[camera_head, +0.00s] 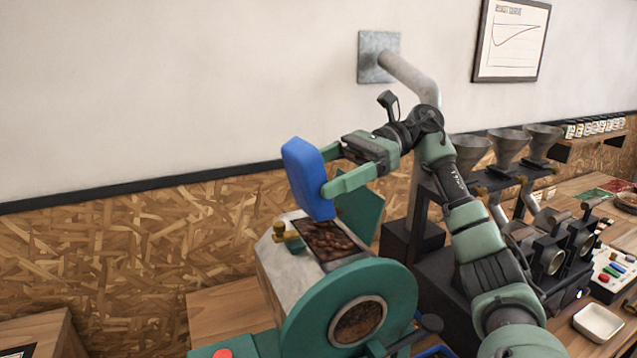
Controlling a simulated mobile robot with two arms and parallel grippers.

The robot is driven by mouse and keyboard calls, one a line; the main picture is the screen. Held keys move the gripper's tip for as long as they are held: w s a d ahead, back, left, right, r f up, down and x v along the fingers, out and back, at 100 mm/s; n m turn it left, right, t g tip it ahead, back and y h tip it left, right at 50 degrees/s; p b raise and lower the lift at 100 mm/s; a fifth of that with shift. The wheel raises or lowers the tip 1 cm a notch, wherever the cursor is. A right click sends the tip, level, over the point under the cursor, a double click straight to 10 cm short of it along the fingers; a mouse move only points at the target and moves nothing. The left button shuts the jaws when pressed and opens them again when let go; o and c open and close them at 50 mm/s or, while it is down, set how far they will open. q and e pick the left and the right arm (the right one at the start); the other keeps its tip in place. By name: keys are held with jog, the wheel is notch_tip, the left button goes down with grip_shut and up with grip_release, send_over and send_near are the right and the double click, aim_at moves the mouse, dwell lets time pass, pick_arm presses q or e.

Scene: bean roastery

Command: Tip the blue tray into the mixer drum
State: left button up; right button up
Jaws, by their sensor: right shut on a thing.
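The blue tray (304,180) is steeply tilted, nearly on edge, with its underside or outer face toward me; its inside is hidden. My right gripper (328,170) is shut on the tray's right side. The tray is above the mixer drum (300,322), a green and pale machine with a round front. Its open rectangular top shows brown beans (328,238) inside. The tray's lower end is just over the back of that opening; I cannot tell whether they touch. No falling beans are visible. My left gripper is not in view.
A dark stand with metal funnels (508,142) is at the right, behind my right arm. A white dish (597,322) and a panel with coloured buttons (612,275) are on the right counter. A grey pipe (412,76) comes from the wall above.

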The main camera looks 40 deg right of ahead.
jog(key=shift+s+d+f+t+y+b, duration=0.15)
jog(key=shift+d+y+b, duration=0.35)
jog(key=shift+b, duration=0.55)
jog(key=shift+d+r+t+y+b, duration=0.1)
jog(key=shift+d+t+y+b, duration=0.15)
jog(key=shift+y+b, duration=0.6)
jog(key=shift+s+d+f+t+y+b, duration=0.1)
jog(key=shift+d+y+b, duration=0.3)
jog(key=shift+b, duration=0.8)
jog(key=shift+s, duration=0.1)
